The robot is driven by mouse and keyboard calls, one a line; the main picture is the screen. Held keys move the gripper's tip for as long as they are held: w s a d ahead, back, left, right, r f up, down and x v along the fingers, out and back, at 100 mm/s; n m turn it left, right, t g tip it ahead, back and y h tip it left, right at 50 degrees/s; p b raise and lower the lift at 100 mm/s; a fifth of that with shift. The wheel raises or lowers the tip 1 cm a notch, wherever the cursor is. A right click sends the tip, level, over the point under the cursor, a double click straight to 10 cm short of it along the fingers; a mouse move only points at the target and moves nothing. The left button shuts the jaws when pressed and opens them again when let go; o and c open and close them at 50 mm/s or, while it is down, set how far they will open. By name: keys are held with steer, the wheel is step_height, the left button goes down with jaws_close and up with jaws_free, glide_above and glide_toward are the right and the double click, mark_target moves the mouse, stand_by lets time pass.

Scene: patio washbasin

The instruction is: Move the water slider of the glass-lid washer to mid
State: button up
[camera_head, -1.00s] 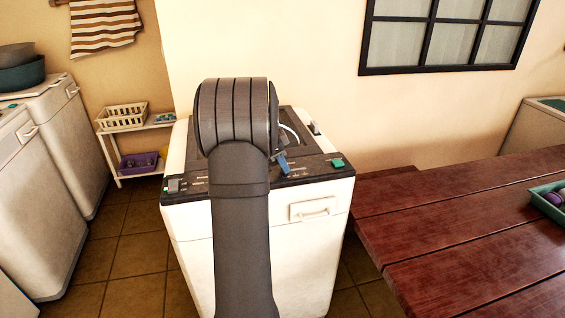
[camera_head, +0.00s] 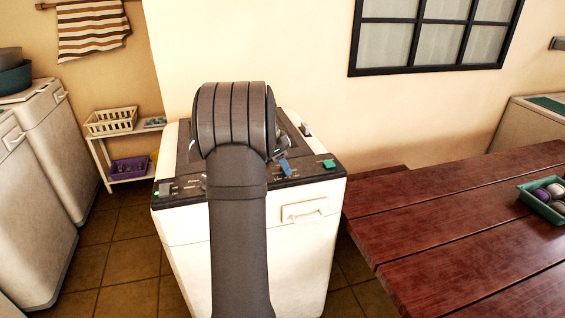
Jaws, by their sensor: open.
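The washer (camera_head: 300,255) is a white top-loader with a dark top and a dark control panel (camera_head: 308,173) along its front edge. My dark arm stands in front of it and hides the middle of the panel and much of the lid. My gripper (camera_head: 283,162) shows only in part, right of the arm's thick joint. It is low over the panel, with a blue piece at its end; contact cannot be told. A grey control (camera_head: 166,188) is at the panel's left end and a green one (camera_head: 328,163) at its right. Which control is the water slider, and its setting, cannot be made out.
A red-brown wooden table (camera_head: 440,215) with a green tray (camera_head: 527,196) stands close on the right. Other white machines (camera_head: 40,240) are at left. A small shelf (camera_head: 122,177) with baskets stands behind left. Tiled floor is clear between the left machines and washer.

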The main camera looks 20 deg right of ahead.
steer(key=shift+r, duration=0.1)
steer(key=v, duration=1.7)
steer(key=shift+a, duration=0.15)
steer(key=x, duration=1.7)
